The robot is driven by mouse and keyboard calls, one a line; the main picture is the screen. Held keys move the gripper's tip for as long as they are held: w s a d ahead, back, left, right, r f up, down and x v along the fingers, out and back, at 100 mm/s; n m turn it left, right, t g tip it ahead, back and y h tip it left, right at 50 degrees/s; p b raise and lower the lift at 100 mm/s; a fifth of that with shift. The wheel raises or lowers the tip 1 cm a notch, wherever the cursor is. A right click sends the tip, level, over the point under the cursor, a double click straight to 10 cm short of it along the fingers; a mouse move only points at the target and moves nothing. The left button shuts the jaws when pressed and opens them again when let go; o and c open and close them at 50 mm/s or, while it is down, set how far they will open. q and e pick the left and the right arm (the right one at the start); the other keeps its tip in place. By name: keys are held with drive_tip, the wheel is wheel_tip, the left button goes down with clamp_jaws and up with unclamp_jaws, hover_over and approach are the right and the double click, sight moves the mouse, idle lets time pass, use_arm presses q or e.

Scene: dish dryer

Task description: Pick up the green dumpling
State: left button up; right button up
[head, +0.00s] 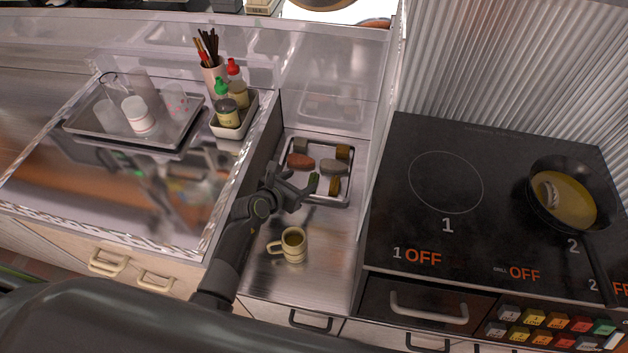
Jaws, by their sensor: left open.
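A small green piece (313,182), which looks like the green dumpling, shows at the front left of a metal tray (349,199) on the steel counter. It is partly hidden by my left gripper (299,181). That gripper is open, with its fingers at the tray's front left edge, right beside the green piece. I cannot tell whether they touch it. Other pieces lie in the tray: a reddish-brown one (300,161), a grey one (333,167) and olive-brown ones (335,186). My right gripper is not in view.
A beige mug (292,246) stands on the counter in front of the tray. A caddy with bottles (233,128) and a tray of glasses (180,140) are to the left. A black cooktop (430,220) with a pan (562,202) is to the right. A clear panel stands behind the tray.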

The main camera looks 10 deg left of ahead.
sight(311, 178)
use_arm(q)
drive_tip(key=shift+x, duration=0.75)
drive_tip(key=x, duration=0.1)
drive_tip(key=b+x, duration=0.1)
drive_tip(key=x, duration=0.2)
drive_tip(key=shift+d+f+b, duration=0.3)
drive_tip(key=shift+f, duration=0.15)
drive_tip(key=shift+w+d+f, duration=0.15)
drive_tip(key=shift+w, duration=0.15)
drive_tip(key=shift+c, duration=0.3)
drive_tip(key=c, duration=1.2)
